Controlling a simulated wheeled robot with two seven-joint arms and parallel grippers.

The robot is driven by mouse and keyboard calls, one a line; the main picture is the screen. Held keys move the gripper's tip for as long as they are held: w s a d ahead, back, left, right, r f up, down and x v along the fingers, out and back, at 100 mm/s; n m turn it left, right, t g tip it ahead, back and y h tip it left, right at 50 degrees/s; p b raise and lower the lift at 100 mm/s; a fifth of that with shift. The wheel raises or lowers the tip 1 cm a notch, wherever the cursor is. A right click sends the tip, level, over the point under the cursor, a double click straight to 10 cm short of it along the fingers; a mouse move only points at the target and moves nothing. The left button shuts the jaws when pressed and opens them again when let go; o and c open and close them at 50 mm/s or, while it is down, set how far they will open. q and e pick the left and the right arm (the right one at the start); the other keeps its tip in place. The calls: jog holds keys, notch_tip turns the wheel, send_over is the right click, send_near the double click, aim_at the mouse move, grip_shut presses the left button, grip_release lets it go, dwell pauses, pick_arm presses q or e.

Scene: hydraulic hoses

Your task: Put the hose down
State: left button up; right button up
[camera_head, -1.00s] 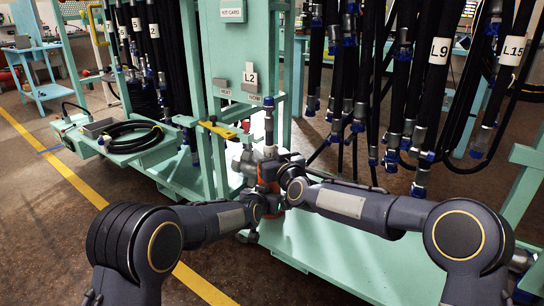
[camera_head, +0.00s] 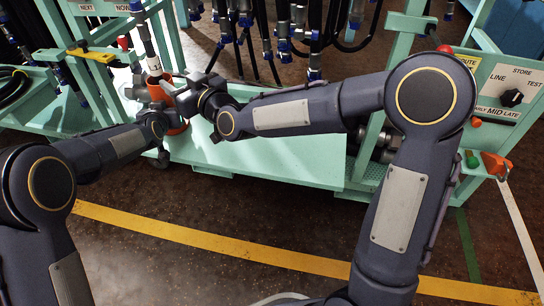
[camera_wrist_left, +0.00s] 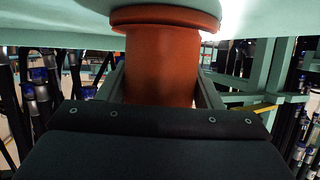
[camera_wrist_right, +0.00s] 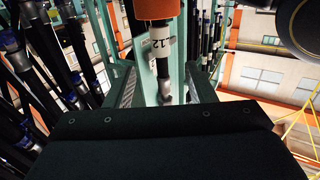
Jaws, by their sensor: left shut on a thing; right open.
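A slim hose (camera_head: 149,45) with a blue end and a white label band stands nearly upright above an orange cylinder (camera_head: 176,130) on the teal cart's base. My left gripper (camera_head: 168,118) is shut on the orange cylinder, which fills the space between its fingers in the left wrist view (camera_wrist_left: 162,65). My right gripper (camera_head: 176,84) is open at the hose. In the right wrist view the hose's label band (camera_wrist_right: 161,40) lies between the spread fingers, with a gap on each side. Where the hose meets the cylinder is partly hidden by my grippers.
A panel (camera_head: 510,90) marked STORE, LINE and TEST stands at the right. A yellow floor line (camera_head: 230,250) crosses the open floor in front.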

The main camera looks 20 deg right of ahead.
jog(key=s+d+f+m+g+h, duration=0.1)
jog(key=s+d+f+g+h, duration=0.15)
jog(key=s+d, duration=0.5)
jog(key=s+d+f+m+g+h, duration=0.1)
jog(key=s+d+f+m+g, duration=0.25)
jog(key=s, duration=0.75)
pick_arm(q)
jog(key=shift+r, duration=0.1)
pick_arm(e)
jog(key=s+d+f+m+g, duration=0.1)
jog(key=s+d+f+g, duration=0.1)
jog(key=s, duration=0.7)
jog(key=s+d+f+m+g, duration=0.1)
jog(key=s+d+f+g, duration=0.1)
jog(key=s+f, duration=0.3)
jog(key=s+g, duration=0.1)
jog(key=s, duration=0.3)
jog(key=shift+s+d+f, duration=0.15)
jog(key=shift+s+d, duration=0.1)
jog(key=shift+d, duration=0.1)
pick_arm(q)
jog(key=o, duration=1.2)
jog(key=shift+c, duration=0.2)
